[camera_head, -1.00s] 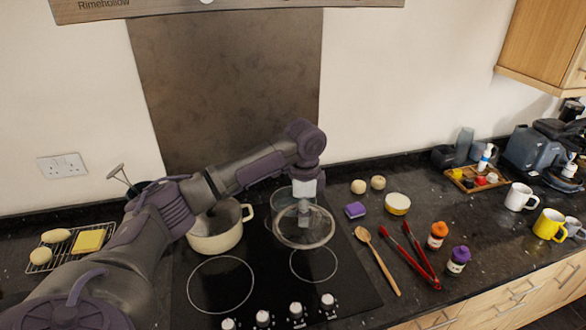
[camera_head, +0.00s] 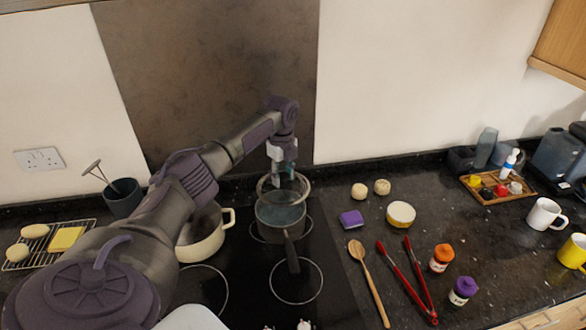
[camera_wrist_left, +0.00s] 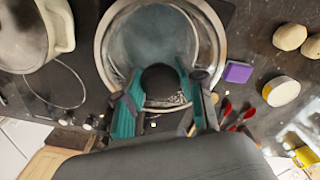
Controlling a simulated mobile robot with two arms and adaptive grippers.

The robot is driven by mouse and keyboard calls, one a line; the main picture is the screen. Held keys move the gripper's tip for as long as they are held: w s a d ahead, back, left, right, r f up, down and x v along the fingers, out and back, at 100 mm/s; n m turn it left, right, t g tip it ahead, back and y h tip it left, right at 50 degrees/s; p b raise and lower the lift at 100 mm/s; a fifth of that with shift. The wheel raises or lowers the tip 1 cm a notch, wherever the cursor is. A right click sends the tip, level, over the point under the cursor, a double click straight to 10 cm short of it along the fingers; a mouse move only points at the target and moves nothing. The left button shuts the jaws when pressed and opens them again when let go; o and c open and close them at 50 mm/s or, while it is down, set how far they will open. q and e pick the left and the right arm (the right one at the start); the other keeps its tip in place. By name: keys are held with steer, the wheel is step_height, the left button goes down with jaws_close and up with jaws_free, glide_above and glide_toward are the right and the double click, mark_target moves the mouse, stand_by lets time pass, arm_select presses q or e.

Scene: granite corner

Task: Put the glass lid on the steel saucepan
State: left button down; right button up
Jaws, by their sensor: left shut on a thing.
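The glass lid (camera_head: 306,185) is a clear round pane with a pale steel rim, held over the back part of the steel saucepan (camera_head: 281,222) in the head view. The saucepan stands on the hob, its dark handle pointing towards me. My left gripper (camera_head: 283,171) is shut on the lid's dark knob. In the left wrist view the teal fingers (camera_wrist_left: 158,92) flank that knob, and the lid's rim (camera_wrist_left: 104,45) fills the upper middle. Whether the lid touches the pan rim is unclear. My right gripper is not in view.
A cream pot (camera_head: 203,245) stands left of the saucepan, partly behind my left arm. A purple sponge (camera_head: 351,219), a yellow-sided bowl (camera_head: 400,214), a wooden spoon (camera_head: 369,280) and red tongs (camera_head: 408,280) lie to the right. The wall is close behind.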

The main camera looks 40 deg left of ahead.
mark_target(279, 189)
arm_select(q)
steer(key=s, duration=0.1)
steer(key=s+f, duration=0.1)
steer(key=shift+s+b, duration=0.3)
steer(key=shift+s, duration=0.1)
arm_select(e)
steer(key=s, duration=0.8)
arm_select(q)
steer(key=f+b, duration=0.1)
steer(key=w+f+b, duration=0.1)
steer(key=f, duration=0.1)
steer(key=shift+w+f+b, duration=0.15)
steer(key=shift+f+b, duration=0.35)
steer(key=shift+f, duration=0.5)
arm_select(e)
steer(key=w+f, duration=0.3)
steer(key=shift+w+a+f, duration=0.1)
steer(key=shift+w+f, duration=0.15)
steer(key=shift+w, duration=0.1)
arm_select(q)
steer(key=shift+f, duration=0.2)
steer(key=shift+f, duration=0.1)
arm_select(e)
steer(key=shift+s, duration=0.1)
